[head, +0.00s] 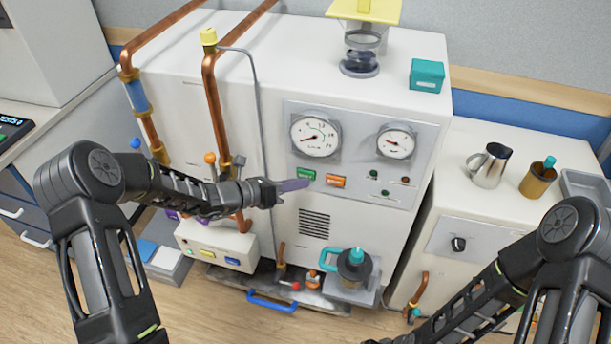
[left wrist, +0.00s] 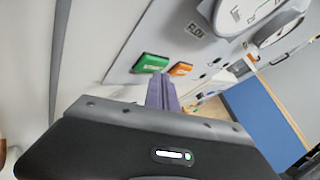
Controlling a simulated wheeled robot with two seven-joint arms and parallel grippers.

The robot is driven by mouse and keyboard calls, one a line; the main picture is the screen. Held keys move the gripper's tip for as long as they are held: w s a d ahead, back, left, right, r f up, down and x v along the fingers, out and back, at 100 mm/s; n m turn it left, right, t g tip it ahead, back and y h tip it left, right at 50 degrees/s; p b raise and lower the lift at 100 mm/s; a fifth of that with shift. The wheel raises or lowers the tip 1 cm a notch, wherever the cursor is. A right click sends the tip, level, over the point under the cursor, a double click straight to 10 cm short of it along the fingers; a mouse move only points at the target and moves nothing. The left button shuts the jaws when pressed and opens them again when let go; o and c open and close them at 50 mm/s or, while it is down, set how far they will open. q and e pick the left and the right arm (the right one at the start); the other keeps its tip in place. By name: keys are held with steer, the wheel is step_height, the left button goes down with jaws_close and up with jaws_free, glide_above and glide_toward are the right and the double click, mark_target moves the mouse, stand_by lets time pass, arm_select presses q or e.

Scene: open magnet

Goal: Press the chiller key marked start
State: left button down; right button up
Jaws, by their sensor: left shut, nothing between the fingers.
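The chiller's grey panel (head: 350,122) carries a green key (head: 306,173) at its lower left, its small lettering seeming to read start. An orange key (head: 335,181) sits just right of it. My left gripper (head: 303,184) is shut and empty, its purple fingers pointing at the panel just below the green key. In the left wrist view, the green key (left wrist: 151,63) and orange key (left wrist: 181,69) show just beyond the shut fingertips (left wrist: 162,80). I cannot tell whether the tips touch the panel. My right arm enters at lower right; its fingers are out of frame.
Two round gauges (head: 315,136) (head: 396,143) sit above the keys. A grey cable and copper pipes (head: 219,120) run down left of the panel. A valve with an orange ball knob (head: 210,158) stands close to my left wrist. A dark pot with teal handle (head: 354,266) stands below.

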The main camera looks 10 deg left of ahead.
arm_select(q)
steer(key=shift+w, duration=0.45)
stand_by(0.9)
steer(key=shift+s, duration=0.85)
steer(key=shift+s, duration=0.15)
steer(key=s, duration=0.4)
steer(key=shift+s+a+p, duration=0.2)
steer(key=shift+s+p, duration=0.15)
stand_by(0.6)
